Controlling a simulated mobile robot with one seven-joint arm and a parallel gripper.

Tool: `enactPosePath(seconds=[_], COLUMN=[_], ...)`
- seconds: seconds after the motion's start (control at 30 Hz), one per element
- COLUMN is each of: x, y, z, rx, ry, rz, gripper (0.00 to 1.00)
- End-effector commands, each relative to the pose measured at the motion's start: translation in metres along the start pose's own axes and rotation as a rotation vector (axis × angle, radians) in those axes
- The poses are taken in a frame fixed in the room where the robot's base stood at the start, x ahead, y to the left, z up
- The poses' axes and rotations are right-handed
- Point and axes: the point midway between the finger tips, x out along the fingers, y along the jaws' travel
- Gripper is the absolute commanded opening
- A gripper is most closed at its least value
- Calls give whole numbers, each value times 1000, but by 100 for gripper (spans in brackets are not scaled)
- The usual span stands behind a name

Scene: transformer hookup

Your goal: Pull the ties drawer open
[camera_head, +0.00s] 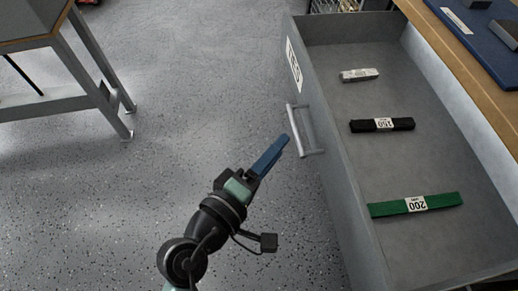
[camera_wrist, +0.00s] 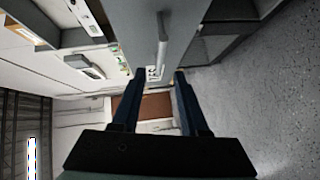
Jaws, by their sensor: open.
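The grey ties drawer (camera_head: 345,165) stands pulled out at the right of the head view, its inside visible from above. A partly visible label (camera_head: 294,66) is on its front. Its silver bar handle (camera_head: 304,131) also shows in the wrist view (camera_wrist: 162,48). My gripper (camera_head: 283,143) is open, with blue fingers, just left of the handle in the head view. In the wrist view the handle lies beyond the fingertips (camera_wrist: 170,72), between their lines; the fingers do not close on it. Whether they touch it cannot be told.
In the drawer lie a pale bundle (camera_head: 359,75), a black bundle marked 150 (camera_head: 400,124) and a green one marked 200 (camera_head: 440,202). A wooden worktop (camera_head: 447,53) with a blue mat is above right. A table (camera_head: 75,60) stands far left. Speckled floor between is clear.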

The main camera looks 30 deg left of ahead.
Motion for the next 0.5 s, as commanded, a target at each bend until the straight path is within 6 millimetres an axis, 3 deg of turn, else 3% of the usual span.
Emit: enactPosePath(seconds=[0.2, 0.5], x=[-38, -52], y=[-1, 0], z=[0, 0], rx=[-1, 0], ry=[1, -2], rz=[-2, 1], gripper=[44, 44])
